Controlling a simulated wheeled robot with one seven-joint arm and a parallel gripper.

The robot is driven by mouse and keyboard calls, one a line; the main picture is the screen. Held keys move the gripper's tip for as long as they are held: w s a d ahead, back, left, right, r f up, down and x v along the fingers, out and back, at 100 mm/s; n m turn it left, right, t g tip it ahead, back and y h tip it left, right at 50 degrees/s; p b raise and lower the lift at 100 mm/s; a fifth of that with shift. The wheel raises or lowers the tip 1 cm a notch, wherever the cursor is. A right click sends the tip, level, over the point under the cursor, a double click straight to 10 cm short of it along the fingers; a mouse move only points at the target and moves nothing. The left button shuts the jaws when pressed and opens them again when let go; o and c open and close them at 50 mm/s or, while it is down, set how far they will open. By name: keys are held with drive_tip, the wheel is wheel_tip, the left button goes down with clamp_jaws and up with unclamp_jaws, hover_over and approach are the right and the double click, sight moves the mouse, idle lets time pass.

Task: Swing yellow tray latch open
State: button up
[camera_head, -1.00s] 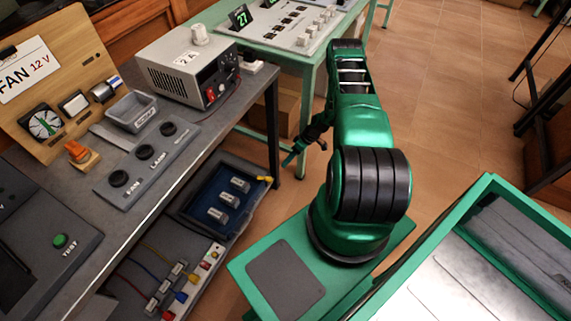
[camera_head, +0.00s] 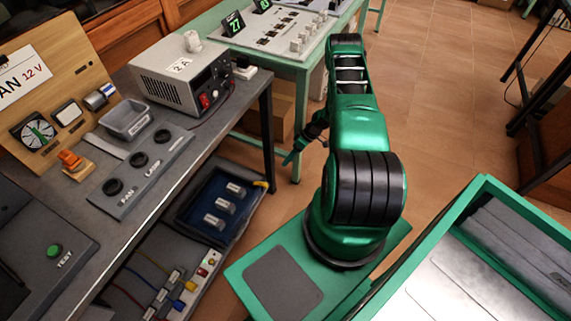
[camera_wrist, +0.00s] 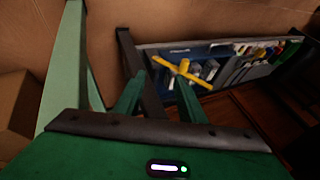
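The yellow latch (camera_head: 262,184) is at the right front corner of the blue tray (camera_head: 188,213) on the shelf under the workbench. In the wrist view the yellow latch (camera_wrist: 181,71) is a cross-shaped bar at the near end of the tray (camera_wrist: 156,68). My gripper (camera_head: 292,157) hangs beside the bench leg, apart from the latch. In the wrist view my gripper's two green fingers (camera_wrist: 161,88) are spread with nothing between them. The latch shows beyond the fingertips, nearer the right one.
A dark bench leg (camera_head: 268,140) stands close to the tray and my gripper. Wires and coloured connectors (camera_head: 185,290) lie on the shelf in front of the tray. A green table (camera_head: 303,100) is behind. The tiled floor (camera_head: 440,110) to the right is clear.

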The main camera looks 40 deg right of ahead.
drive_tip(key=v, duration=0.7)
drive_tip(key=shift+r, duration=0.2)
drive_tip(key=shift+d, duration=0.1)
